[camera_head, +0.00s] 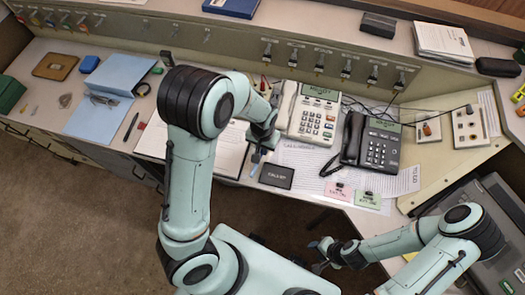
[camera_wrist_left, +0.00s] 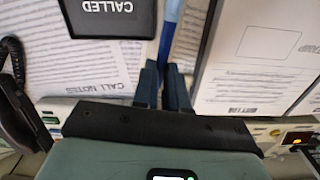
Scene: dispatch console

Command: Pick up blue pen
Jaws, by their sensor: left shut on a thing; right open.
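The blue pen (camera_wrist_left: 168,38) runs up from between the fingers of my left gripper (camera_wrist_left: 164,72) in the left wrist view. The gripper is shut on it. In the head view my left gripper (camera_head: 261,149) is over the papers in the middle of the desk, and the lower part of the blue pen (camera_head: 255,164) shows below its fingers. The rest of the pen is hidden by the gripper. My right gripper (camera_head: 322,257) is open and empty, in front of the desk edge over the floor.
A black "CALLED" plate (camera_head: 276,176) lies close beside the pen. A white phone (camera_head: 313,116) and a black phone (camera_head: 379,144) stand to the right. A clipboard with paper (camera_head: 222,158) lies to the left. A dark pen (camera_head: 131,127) and a blue folder (camera_head: 97,117) lie further left.

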